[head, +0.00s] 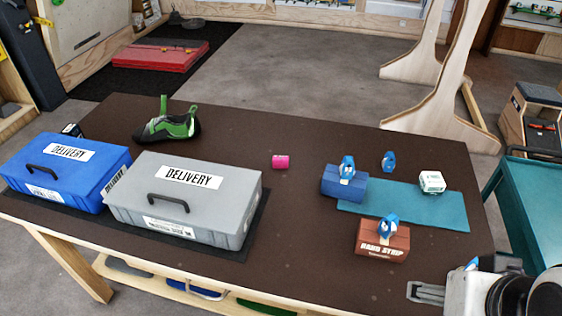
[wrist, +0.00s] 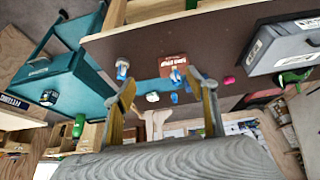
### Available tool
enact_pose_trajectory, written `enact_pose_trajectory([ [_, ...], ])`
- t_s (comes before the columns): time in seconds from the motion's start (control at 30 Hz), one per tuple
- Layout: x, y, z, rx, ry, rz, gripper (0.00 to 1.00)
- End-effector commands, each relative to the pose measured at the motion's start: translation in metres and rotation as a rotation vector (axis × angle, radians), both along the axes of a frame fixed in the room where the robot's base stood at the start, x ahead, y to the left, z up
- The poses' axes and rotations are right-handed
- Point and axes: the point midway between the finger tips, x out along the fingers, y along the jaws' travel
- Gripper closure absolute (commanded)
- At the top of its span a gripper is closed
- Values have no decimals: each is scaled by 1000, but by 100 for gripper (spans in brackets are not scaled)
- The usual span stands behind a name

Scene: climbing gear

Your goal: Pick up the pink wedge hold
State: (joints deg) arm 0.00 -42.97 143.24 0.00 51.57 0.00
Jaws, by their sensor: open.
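The pink wedge hold (head: 280,162) is a small bright pink piece lying alone near the middle of the dark brown table (head: 330,240), right of the grey box. It also shows small in the wrist view (wrist: 229,80), just right of the right finger. My gripper (wrist: 168,90) is open, with its two fingers wide apart and nothing held between them. It is well away from the hold.
A grey delivery box (head: 185,197) and a blue one (head: 66,170) stand at left, with a green-black climbing shoe (head: 168,127) behind. Right of the hold are a blue block (head: 343,186), a teal mat (head: 440,215), a white block (head: 431,181) and a brown block (head: 382,240).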

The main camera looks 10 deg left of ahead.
Motion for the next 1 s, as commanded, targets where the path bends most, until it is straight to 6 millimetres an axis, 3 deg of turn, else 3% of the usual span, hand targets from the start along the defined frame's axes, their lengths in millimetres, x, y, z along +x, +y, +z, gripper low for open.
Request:
enact_pose_trajectory([
  [0.17,4,0,2,-3,0,-3,43],
  [0.37,23,-4,9,-20,-3,-16,43],
  [0.73,95,-6,28,-72,-30,-56,43],
  [1.0,155,3,34,-103,-62,-72,43],
])
